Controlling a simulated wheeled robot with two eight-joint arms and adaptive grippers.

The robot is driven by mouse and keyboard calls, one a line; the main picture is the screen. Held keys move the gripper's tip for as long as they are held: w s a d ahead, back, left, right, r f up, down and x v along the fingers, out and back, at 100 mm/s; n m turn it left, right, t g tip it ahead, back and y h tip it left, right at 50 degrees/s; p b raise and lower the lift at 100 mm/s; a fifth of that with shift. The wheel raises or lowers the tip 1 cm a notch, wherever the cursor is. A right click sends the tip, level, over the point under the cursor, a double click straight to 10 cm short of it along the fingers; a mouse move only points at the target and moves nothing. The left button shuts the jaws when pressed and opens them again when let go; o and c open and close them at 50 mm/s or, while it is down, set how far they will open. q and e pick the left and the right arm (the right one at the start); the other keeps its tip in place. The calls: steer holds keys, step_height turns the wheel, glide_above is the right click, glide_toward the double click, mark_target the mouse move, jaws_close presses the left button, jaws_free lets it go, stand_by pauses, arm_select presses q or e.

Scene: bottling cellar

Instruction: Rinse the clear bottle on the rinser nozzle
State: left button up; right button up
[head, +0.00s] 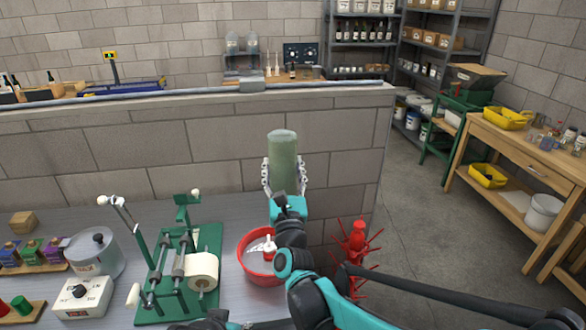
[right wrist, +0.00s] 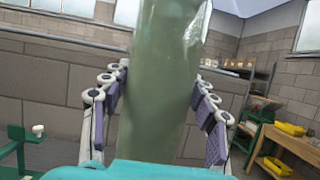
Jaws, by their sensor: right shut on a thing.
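A greenish see-through bottle (head: 283,152) is held up in front of the low block wall, with its broad end up and no neck showing at the top. It also fills the middle of the right wrist view (right wrist: 160,85). My right gripper (head: 284,182) is shut on it, with a finger along each side. The lower end of the bottle is hidden behind the gripper. A red basin (head: 246,266) with a white and red nozzle (head: 269,246) stands on the bench, below and left of the bottle, apart from it.
A green machine with a white roll (head: 203,270) stands left of the basin. A grey pot (head: 97,257) and a white dial box (head: 83,297) are farther left. A red spiked rack (head: 357,243) stands right of the basin, near my right arm. A wooden table (head: 520,150) is at right.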

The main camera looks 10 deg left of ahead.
steer(key=a, duration=0.5)
stand_by(0.3)
steer(key=shift+f, duration=0.1)
stand_by(0.3)
steer(key=shift+f+b, duration=1.25)
steer(key=shift+f, duration=0.15)
steer(key=shift+f, duration=0.15)
steer(key=shift+f+b, duration=1.5)
steer(key=shift+f, duration=0.35)
steer(key=shift+f, duration=0.1)
steer(key=shift+f+b, duration=0.3)
steer(key=shift+f, duration=0.1)
